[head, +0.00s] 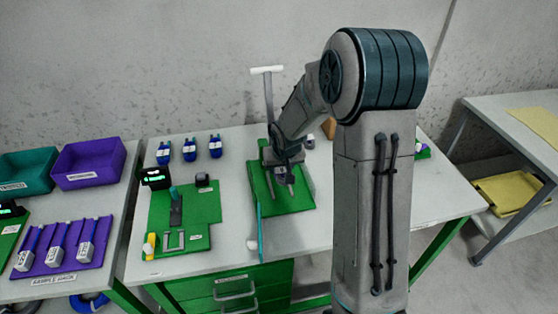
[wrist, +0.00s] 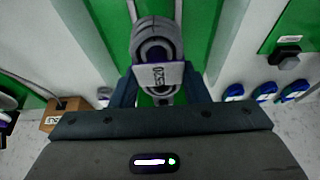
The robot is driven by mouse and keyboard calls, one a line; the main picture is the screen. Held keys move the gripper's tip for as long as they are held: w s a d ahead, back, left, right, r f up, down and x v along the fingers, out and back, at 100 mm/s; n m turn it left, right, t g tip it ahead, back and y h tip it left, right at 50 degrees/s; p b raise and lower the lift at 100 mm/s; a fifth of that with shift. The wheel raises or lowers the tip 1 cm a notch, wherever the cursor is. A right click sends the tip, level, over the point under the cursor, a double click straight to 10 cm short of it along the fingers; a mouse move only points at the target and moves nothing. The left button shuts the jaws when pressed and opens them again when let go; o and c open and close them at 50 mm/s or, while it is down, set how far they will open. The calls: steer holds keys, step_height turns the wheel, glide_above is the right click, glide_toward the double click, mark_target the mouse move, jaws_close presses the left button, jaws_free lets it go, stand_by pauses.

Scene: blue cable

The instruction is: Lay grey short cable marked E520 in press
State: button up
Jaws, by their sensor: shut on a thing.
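The grey short cable (wrist: 153,32) is coiled and carries a white label reading E520 in the wrist view. My gripper (wrist: 160,88) is shut on it at the label. In the head view my gripper (head: 283,172) is over the green base of the press (head: 298,203), and the cable is small and mostly hidden there. The press has a tall grey lever with a white crossbar handle (head: 267,70), standing upright behind my gripper. I cannot tell whether the cable touches the press.
A green fixture board (head: 200,215) with a black display lies left of the press. Several blue-and-white cables (head: 190,149) lie behind it. A brown box (wrist: 67,113) shows in the wrist view.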

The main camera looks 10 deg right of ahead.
steer(key=shift+s+f+b, duration=0.1)
steer(key=shift+f+b, duration=0.3)
steer(key=shift+f, duration=0.15)
step_height(320, 180, down, 3)
steer(key=shift+f+b, duration=0.15)
steer(key=shift+b, duration=1)
steer(key=shift+f+b, duration=0.7)
steer(key=shift+f+b, duration=1.1)
steer(key=shift+b, duration=0.3)
stand_by(0.4)
steer(key=o, duration=1.1)
steer(key=shift+r, duration=0.15)
steer(key=shift+r+p, duration=2.95)
steer(key=shift+r, duration=0.95)
